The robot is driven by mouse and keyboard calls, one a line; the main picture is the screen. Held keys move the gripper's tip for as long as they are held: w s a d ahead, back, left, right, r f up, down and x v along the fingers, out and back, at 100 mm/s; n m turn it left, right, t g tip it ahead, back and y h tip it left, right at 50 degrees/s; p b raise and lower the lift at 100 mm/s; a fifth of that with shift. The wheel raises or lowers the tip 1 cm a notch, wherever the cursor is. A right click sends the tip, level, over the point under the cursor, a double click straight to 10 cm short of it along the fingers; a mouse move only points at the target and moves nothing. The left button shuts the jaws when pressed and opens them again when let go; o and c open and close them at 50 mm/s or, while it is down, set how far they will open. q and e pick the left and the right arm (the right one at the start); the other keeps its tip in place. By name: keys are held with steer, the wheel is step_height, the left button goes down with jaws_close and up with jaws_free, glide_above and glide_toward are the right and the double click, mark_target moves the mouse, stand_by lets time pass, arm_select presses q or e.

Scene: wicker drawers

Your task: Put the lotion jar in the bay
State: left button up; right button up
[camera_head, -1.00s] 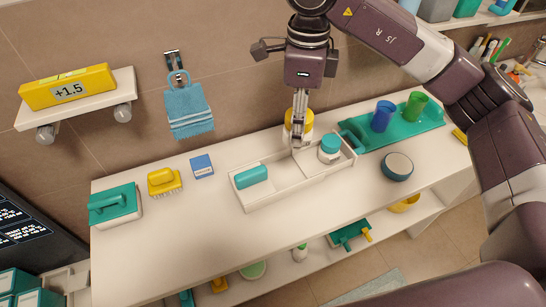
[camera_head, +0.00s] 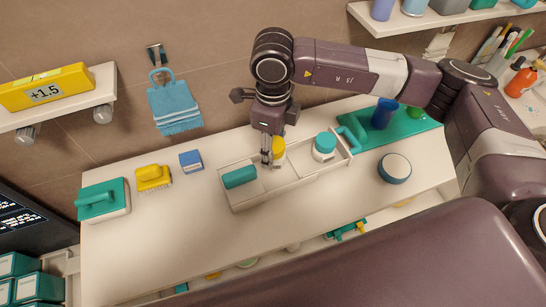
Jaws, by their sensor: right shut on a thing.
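A yellow jar (camera_head: 279,147), which I take to be the lotion jar, is in my right gripper (camera_head: 267,163). The gripper points down and is shut on it, and its fingers hide the jar's left side. Jar and gripper are at the middle bay of the white divided tray (camera_head: 285,189). I cannot tell whether the jar touches the tray floor. A teal bottle-like item (camera_head: 240,177) lies in the tray's left bay. A white jar with a teal lid (camera_head: 324,146) stands in the right bay. My left gripper is not in view.
A teal tray (camera_head: 408,128) with a blue cup (camera_head: 384,114) is at the right. A round teal-rimmed tin (camera_head: 394,168) sits in front of it. A blue box (camera_head: 191,161), yellow brush (camera_head: 153,177) and teal-lidded box (camera_head: 104,199) stand left. The counter's front left is clear.

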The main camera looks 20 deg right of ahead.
step_height(320, 180, down, 3)
steer(key=shift+r, duration=0.2)
step_height(320, 180, down, 4)
steer(key=shift+r+p, duration=0.1)
steer(key=shift+p, duration=0.65)
arm_select(q)
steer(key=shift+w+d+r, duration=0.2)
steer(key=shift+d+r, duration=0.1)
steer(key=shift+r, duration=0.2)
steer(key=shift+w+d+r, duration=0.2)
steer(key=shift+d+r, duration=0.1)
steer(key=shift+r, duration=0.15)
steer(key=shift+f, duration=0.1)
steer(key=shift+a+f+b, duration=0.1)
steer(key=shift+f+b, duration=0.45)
steer(key=shift+b, duration=0.1)
arm_select(e)
steer(key=shift+f, duration=0.45)
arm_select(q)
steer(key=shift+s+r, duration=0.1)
arm_select(e)
steer(key=o, duration=1.3)
steer(key=shift+c, duration=0.2)
